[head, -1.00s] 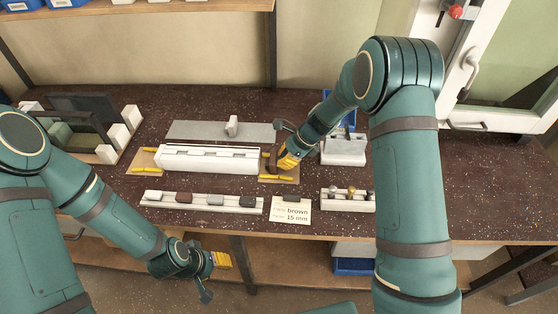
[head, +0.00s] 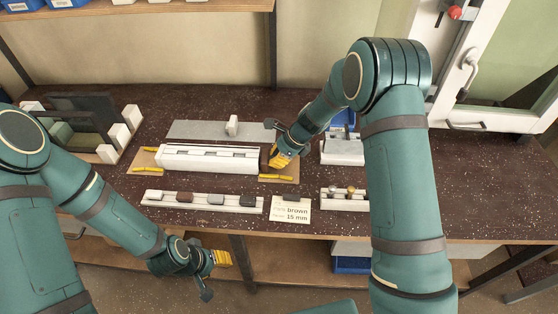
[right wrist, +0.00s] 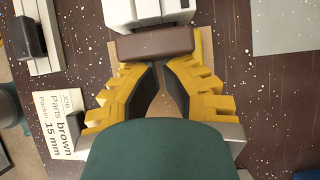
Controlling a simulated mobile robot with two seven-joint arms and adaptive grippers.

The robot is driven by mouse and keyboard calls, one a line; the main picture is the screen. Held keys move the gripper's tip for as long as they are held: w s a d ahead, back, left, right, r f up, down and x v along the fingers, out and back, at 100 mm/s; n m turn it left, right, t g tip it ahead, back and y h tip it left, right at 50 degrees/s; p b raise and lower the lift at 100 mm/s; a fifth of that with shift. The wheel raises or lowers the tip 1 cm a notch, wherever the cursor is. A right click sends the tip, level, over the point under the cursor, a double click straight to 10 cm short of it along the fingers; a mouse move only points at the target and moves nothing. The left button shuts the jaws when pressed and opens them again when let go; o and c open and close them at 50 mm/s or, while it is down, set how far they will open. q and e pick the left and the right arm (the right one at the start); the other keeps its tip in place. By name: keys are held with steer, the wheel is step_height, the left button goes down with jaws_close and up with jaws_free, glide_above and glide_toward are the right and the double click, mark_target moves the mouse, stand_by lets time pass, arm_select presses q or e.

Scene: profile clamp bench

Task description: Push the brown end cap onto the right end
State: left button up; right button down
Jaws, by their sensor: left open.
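The white profile (head: 210,158) lies lengthwise in the clamp fixture. A brown end cap (head: 265,157) is at its right end. My right gripper (head: 276,156) is just right of the cap. In the wrist view its dark-padded fingers (right wrist: 160,72) converge just behind the cap and are not around its ends. A narrow gap shows between the pads; whether the tips touch the cap is unclear. My left gripper (head: 218,273) is open and empty, low in front of the bench.
A cap rack (head: 228,206) with several caps, one dark brown, stands in front of the fixture. A job card (head: 291,216) reading brown, 15 mm lies right of it. A grey plate (head: 195,129) lies behind. A small holder (head: 342,202) stands to the right.

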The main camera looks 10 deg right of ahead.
arm_select(q)
steer(key=shift+d+r, duration=0.1)
steer(key=shift+r, duration=0.15)
arm_select(e)
steer(key=shift+w+a+r, duration=0.1)
steer(key=shift+w+a, duration=0.1)
steer(key=shift+a, duration=0.65)
stand_by(0.4)
steer(key=shift+d, duration=0.1)
steer(key=shift+s+d, duration=0.2)
steer(key=shift+d, duration=0.75)
steer(key=shift+p, duration=0.35)
step_height(320, 180, up, 3)
steer(key=p, duration=0.3)
steer(key=shift+r, duration=0.15)
arm_select(q)
step_height(320, 180, up, 8)
steer(key=w+p, duration=0.1)
steer(key=p, duration=0.2)
steer(key=shift+a+f+p, duration=0.2)
steer(key=shift+a+p, duration=0.15)
steer(key=shift+p, duration=0.05)
arm_select(e)
step_height(320, 180, up, 4)
steer(key=shift+s+r, duration=0.1)
steer(key=shift+r, duration=0.15)
arm_select(q)
steer(key=shift+w, duration=0.1)
